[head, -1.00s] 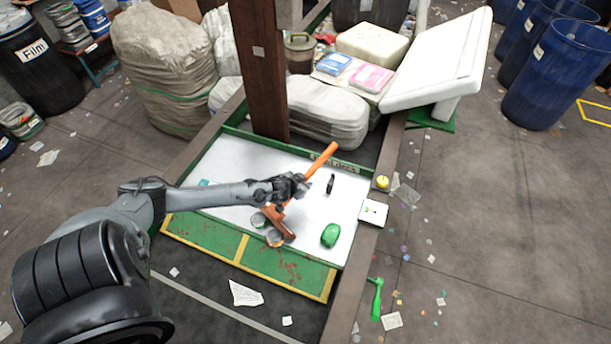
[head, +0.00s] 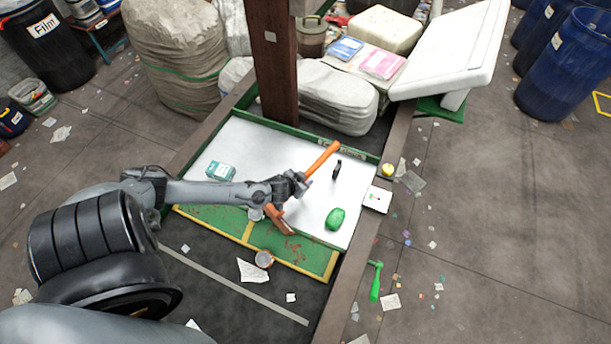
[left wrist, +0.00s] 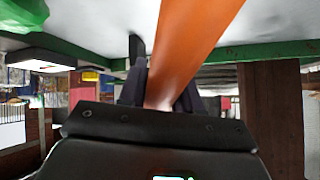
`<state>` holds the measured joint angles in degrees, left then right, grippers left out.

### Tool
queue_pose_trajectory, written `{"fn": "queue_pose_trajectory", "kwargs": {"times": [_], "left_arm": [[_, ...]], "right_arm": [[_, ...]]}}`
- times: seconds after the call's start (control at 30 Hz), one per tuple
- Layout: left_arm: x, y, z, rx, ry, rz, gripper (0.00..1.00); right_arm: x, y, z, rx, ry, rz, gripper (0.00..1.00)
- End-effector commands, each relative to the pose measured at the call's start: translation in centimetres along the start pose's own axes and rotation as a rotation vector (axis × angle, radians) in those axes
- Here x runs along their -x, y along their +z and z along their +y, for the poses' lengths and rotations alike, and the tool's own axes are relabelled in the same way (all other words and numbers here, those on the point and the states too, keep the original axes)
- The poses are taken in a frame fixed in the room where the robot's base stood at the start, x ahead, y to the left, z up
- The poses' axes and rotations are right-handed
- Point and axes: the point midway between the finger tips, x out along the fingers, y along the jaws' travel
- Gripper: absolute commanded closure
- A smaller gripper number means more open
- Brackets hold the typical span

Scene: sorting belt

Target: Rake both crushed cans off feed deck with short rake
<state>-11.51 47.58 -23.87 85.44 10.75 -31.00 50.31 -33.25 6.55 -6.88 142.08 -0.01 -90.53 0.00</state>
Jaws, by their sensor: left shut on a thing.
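My left gripper (head: 297,184) is shut on the orange short rake (head: 323,158) above the white feed deck (head: 256,146). The rake's head (head: 280,221) is low at the deck's front side. The rake's shaft (left wrist: 188,45) fills the middle of the left wrist view. One crushed can (head: 255,214) lies just left of the rake head, partly hidden by the arm. The other crushed can (head: 264,259) is at the yellow front edge of the green panels; I cannot tell whether it rests on that edge. My right gripper is not in view.
On the deck are a green crumpled item (head: 335,218), a small black item (head: 337,170) and a teal box (head: 221,171). Green panels (head: 218,221) border its front. A brown post (head: 273,60) stands at the back. Paper scraps (head: 252,270) lie on the dark strip in front.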

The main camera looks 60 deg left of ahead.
Motion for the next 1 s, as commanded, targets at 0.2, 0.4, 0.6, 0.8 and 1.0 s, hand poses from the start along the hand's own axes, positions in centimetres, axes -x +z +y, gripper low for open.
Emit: {"fn": "queue_pose_trajectory", "kwargs": {"times": [0.2, 0.4, 0.6, 0.8, 1.0], "left_arm": [[0.0, -0.1, 0.0, 0.001, 0.000, 0.002, 0.97], [0.1, 0.0, 0.1, 0.001, 0.000, 0.002, 0.97], [0.6, 0.7, 0.4, 0.002, 0.001, 0.001, 0.97], [1.2, 1.8, 1.0, 0.001, 0.002, -0.002, 0.97], [1.8, 2.8, 1.4, 0.001, 0.002, -0.003, 1.00]], "right_arm": [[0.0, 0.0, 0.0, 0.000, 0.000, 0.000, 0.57], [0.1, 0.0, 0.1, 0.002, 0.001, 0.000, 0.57], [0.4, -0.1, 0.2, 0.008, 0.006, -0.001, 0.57], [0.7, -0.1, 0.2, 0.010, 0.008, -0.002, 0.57], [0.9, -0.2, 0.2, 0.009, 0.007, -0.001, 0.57]]}}
